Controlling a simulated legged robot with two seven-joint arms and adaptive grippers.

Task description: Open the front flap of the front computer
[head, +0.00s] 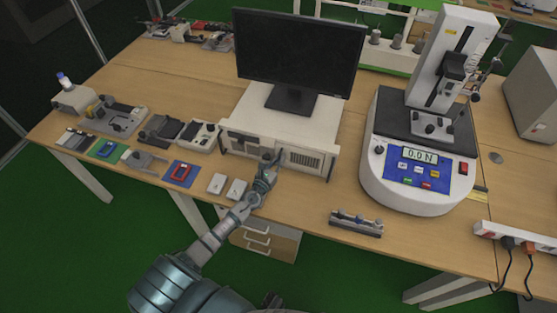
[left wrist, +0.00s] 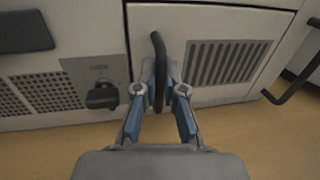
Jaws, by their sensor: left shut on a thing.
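The front computer (head: 305,137) is a beige, low, wide case lying flat on the table under the black monitor. Its front flap (left wrist: 232,52) is the pale panel with a slotted vent, and it looks flush with the case front. A black handle (left wrist: 158,62) stands at the flap's left edge. My left gripper (left wrist: 160,92) is shut on this handle, with a finger on each side; in the head view it is at the computer's front (head: 270,168). A black key knob (left wrist: 102,95) marked LOCK sits left of the flap. My right gripper is not in view.
The monitor (head: 298,50) stands on the computer. A force tester (head: 420,165) stands to the right and a small grey fixture (head: 356,223) lies in front. Two white boxes (head: 217,183) are left of my gripper. A second black handle (left wrist: 298,80) is at the case's right.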

